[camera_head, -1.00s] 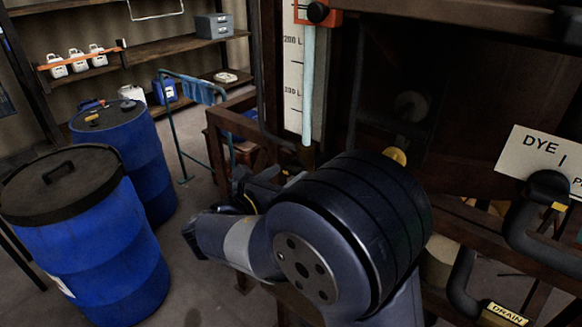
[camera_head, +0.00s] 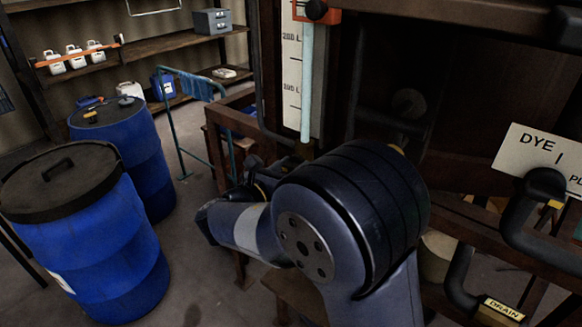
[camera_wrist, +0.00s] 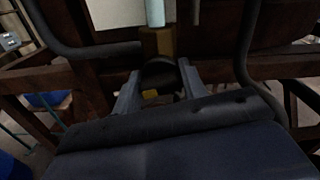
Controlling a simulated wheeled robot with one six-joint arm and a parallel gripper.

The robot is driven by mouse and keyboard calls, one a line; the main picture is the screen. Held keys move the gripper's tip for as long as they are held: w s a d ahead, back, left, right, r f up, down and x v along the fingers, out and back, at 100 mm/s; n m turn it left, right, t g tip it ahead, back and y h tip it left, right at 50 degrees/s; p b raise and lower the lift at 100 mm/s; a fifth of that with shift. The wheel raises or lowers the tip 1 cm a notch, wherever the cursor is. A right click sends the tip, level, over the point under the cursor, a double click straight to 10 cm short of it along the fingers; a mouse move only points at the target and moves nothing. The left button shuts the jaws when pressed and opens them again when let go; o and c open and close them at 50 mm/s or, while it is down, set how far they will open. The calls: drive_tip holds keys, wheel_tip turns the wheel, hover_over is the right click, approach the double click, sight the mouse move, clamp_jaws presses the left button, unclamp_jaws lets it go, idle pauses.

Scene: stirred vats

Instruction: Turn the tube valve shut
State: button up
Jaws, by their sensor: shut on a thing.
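The sight tube (camera_head: 306,85) is a pale blue upright tube in front of a white litre scale, at the top centre of the head view. Its lower end (camera_wrist: 155,12) shows at the top of the wrist view, going into a brown-yellow fitting (camera_wrist: 157,42). Below the fitting is the dark tube valve handle (camera_wrist: 158,74), with a small yellow patch under it. My gripper (camera_wrist: 160,70) has one finger on each side of the handle and is shut on it. The handle's exact angle is hard to tell. In the head view my arm hides most of the valve.
Dark pipes (camera_wrist: 245,45) run on both sides of the valve in the wrist view. Rusty frame beams (camera_wrist: 40,72) stand around it. A DYE sign (camera_head: 541,155) and a DRAIN tag (camera_head: 503,309) are at the right. Blue drums (camera_head: 95,245) stand at the left.

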drive_tip(key=shift+c, duration=0.9)
drive_tip(key=shift+f+m+b, duration=0.2)
drive_tip(key=shift+m+b, duration=0.5)
drive_tip(key=shift+b, duration=0.1)
drive_tip(key=shift+r+m+b, duration=0.15)
drive_tip(key=shift+m+b, duration=0.2)
drive_tip(key=shift+m, duration=0.25)
drive_tip(key=o, duration=1)
drive_tip(key=b+v, duration=0.1)
drive_tip(key=v, duration=0.9)
drive_tip(key=shift+s+a, duration=0.25)
drive_tip(key=shift+s, duration=0.1)
